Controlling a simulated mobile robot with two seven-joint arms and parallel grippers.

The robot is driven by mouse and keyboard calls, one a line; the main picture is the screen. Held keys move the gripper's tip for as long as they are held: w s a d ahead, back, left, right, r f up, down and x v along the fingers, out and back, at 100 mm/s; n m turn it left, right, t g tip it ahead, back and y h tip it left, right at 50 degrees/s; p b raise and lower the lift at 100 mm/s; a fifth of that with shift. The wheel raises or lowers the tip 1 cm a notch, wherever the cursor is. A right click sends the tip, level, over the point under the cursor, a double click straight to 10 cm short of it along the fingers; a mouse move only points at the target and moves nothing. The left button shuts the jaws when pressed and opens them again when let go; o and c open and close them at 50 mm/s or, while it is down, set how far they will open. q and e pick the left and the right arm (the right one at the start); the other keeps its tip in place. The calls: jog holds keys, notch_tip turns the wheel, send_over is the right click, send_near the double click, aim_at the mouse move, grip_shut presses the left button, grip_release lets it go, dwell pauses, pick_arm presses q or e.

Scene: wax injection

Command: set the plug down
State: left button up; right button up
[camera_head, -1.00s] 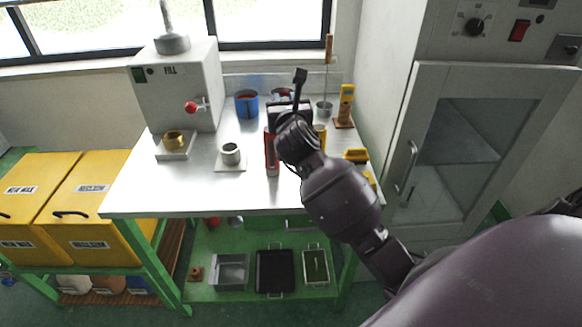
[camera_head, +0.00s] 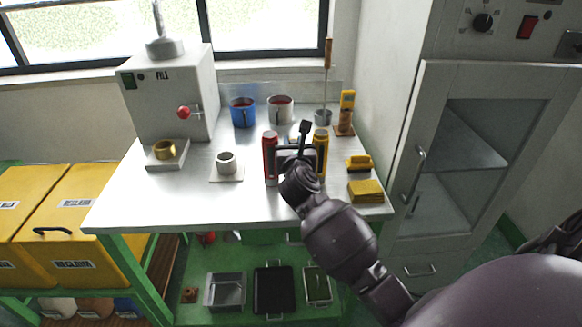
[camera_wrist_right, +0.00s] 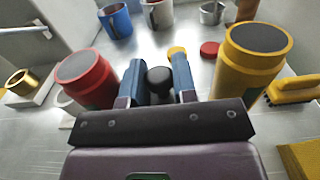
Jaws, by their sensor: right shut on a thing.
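My right gripper (camera_head: 298,152) is low over the metal worktable, between a red canister (camera_head: 269,158) and a yellow canister (camera_head: 320,140). In the right wrist view, the gripper's blue fingers (camera_wrist_right: 159,72) are closed on a small black round-topped piece, which I take for the plug (camera_wrist_right: 160,81). Its lower part is hidden, so I cannot tell whether it touches the table. The red canister (camera_wrist_right: 87,82) and yellow canister (camera_wrist_right: 252,62) stand upright on either side of the fingers. The plug is hidden by the gripper in the head view. My left gripper is out of view.
Behind stand a blue mug (camera_head: 243,112), a grey mug (camera_head: 281,108) and a small pot (camera_head: 323,117). A red disc (camera_wrist_right: 210,49) lies past the fingers. A yellow brush (camera_head: 358,163) and yellow pad (camera_head: 366,190) are at right. The table's front left is clear.

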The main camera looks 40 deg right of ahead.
notch_tip(320, 180, down, 6)
jog(key=shift+f+b, duration=0.1)
jog(key=shift+b, duration=1)
jog(key=shift+f, duration=0.1)
jog(key=shift+f, duration=0.1)
jog(key=o, duration=0.7)
jog(key=shift+c, duration=0.2)
